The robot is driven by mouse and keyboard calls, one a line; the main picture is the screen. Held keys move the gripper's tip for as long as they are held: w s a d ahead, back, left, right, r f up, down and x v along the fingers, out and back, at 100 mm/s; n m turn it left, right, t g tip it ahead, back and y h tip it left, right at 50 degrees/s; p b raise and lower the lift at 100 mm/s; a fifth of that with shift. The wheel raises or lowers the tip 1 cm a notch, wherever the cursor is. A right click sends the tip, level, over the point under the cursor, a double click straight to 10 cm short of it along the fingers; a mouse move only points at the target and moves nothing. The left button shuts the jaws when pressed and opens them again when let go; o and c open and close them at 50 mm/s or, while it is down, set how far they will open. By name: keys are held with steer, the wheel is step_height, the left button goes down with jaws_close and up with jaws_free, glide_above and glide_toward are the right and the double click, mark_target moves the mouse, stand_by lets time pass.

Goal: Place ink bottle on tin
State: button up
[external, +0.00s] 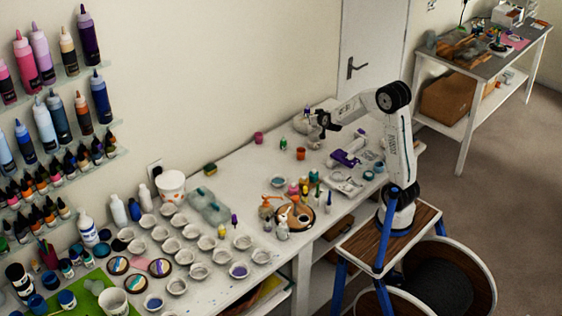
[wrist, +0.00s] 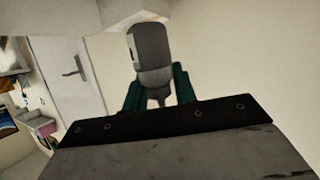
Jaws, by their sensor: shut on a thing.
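My gripper (external: 319,120) is over the far part of the long white table in the external view. In the wrist view, the dark green fingers of my gripper (wrist: 157,85) are closed on both sides of a grey bottle with a narrow nozzle (wrist: 152,50), taken to be the ink bottle. In the external view a small purple-topped item (external: 307,109) shows at the fingertips and seems to be this bottle. I cannot tell which thing is the tin; an orange-red container (external: 300,154) and a pink container (external: 259,138) stand nearby.
A pale rounded object (external: 300,125) is close beside my gripper. Several small bottles and a brown round tray (external: 308,225) are nearer on the table. Many white cups fill the near half. A purple tool (external: 345,158) lies near the right edge. A wall is behind.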

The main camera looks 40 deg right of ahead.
steer(key=shift+f, duration=3)
steer(key=shift+f, duration=0.15)
steer(key=o, duration=1)
steer(key=shift+c, duration=0.2)
